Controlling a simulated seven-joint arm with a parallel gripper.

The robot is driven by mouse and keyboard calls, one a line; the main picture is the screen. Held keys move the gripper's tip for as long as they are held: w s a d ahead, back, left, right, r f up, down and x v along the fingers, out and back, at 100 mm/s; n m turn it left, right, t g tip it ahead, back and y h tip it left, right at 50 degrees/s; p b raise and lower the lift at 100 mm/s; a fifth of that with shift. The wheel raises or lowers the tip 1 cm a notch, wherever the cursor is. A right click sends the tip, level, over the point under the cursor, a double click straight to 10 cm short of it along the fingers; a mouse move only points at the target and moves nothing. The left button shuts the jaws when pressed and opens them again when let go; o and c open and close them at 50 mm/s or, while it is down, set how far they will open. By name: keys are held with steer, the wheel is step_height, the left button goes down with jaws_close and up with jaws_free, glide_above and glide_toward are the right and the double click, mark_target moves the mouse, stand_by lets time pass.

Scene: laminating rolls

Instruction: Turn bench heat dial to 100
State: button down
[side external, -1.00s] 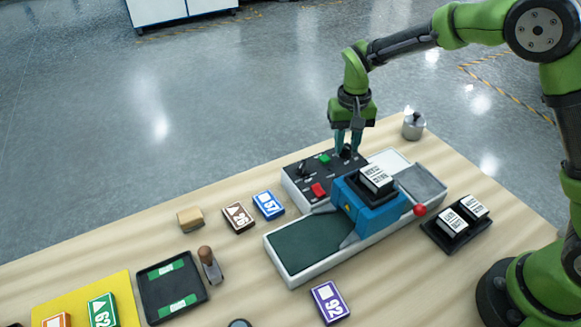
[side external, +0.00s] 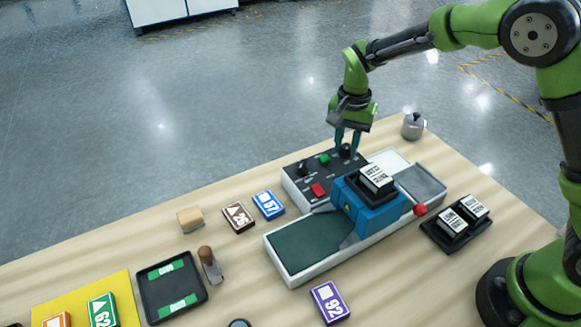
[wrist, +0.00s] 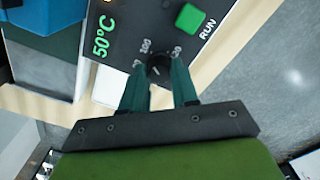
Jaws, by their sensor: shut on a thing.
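The heat dial (side external: 345,152) is a small black knob at the far right end of the dark control panel (wrist: 125,18). In the wrist view the dial (wrist: 159,64) sits between my two teal fingertips, with a "100" mark above its left side and other, partly covered marks to each side. My gripper (side external: 347,141) points down and is shut on the dial; it also shows in the wrist view (wrist: 159,80). A green "50°C" readout (wrist: 100,37) shows beside the dial. The dial's pointer is hard to make out.
A green RUN button (wrist: 190,18) is close to the dial. A red button (side external: 318,190) and another black knob (side external: 303,168) share the panel. The blue laminator body (side external: 370,208) stands just in front. A metal weight (side external: 413,126) stands to the right.

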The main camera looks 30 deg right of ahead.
mark_target(346, 146)
steer(key=shift+r, duration=0.1)
steer(key=c, duration=0.9)
jaws_free()
steer(key=shift+o, duration=0.2)
step_height(346, 146, up, 17)
steer(key=s+d+n+t+y, duration=0.1)
steer(key=s+d+n+t, duration=0.1)
steer(key=s, duration=0.9)
steer(key=s+d+n+t+y, duration=0.1)
steer(key=s+n+t, duration=0.3)
steer(key=s, duration=0.7)
steer(key=shift+d+r+n+t, duration=0.3)
steer(key=shift+d+t, duration=0.3)
steer(key=shift+d, duration=0.25)
